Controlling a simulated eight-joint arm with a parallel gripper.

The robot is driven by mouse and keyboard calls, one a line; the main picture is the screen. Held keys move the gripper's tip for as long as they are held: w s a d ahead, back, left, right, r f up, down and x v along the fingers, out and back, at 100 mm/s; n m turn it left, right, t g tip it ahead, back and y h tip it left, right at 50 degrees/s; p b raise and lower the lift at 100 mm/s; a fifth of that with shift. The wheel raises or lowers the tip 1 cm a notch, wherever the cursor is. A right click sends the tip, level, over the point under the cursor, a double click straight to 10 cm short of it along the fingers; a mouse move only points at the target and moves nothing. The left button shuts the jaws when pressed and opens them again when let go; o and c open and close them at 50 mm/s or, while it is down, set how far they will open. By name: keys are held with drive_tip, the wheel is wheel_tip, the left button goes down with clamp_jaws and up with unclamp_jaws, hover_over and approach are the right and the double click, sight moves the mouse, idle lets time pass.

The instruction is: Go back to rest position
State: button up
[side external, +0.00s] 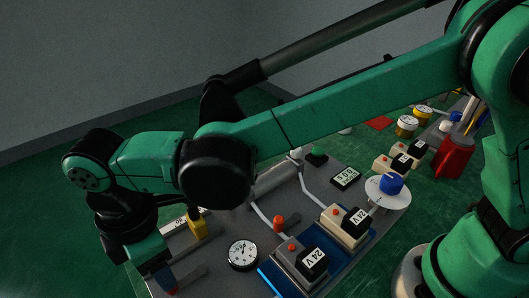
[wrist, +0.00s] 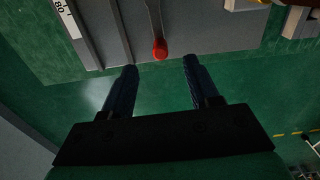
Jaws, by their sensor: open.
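My gripper (wrist: 158,75) is open and empty in the wrist view, its two dark fingers spread apart. A red ball knob (wrist: 160,49) on a thin lever shows between and just beyond the fingertips, with no visible contact. In the side view my gripper is at the lower left, at the end of the bench panel (side external: 215,275), and its fingertips are mostly hidden. A small red part shows below it there.
A round gauge (side external: 242,255), a yellow block (side external: 198,227) and a blue tray (side external: 275,280) with 24 V boxes stand right of my gripper. A blue-knobbed dial (side external: 388,187) and a red container (side external: 453,157) are farther right. Green floor (side external: 35,215) at left is clear.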

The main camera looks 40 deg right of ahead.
drive_tip(key=w+d+r+m+t+y, duration=0.15)
drive_tip(key=d+r+m, duration=0.35)
drive_tip(key=d, duration=0.6)
drive_tip(key=w+d+r+m+t, duration=0.1)
drive_tip(key=d+r+m+t, duration=0.15)
drive_tip(key=d+m, duration=0.7)
drive_tip(key=s+d+f+m+t+h, duration=0.1)
drive_tip(key=s+d+m+t, duration=0.2)
drive_tip(key=d, duration=0.6)
drive_tip(key=shift+d+f+m, duration=0.2)
drive_tip(key=shift+f+m, duration=0.1)
drive_tip(key=shift+m, duration=0.15)
drive_tip(key=shift+h, duration=0.25)
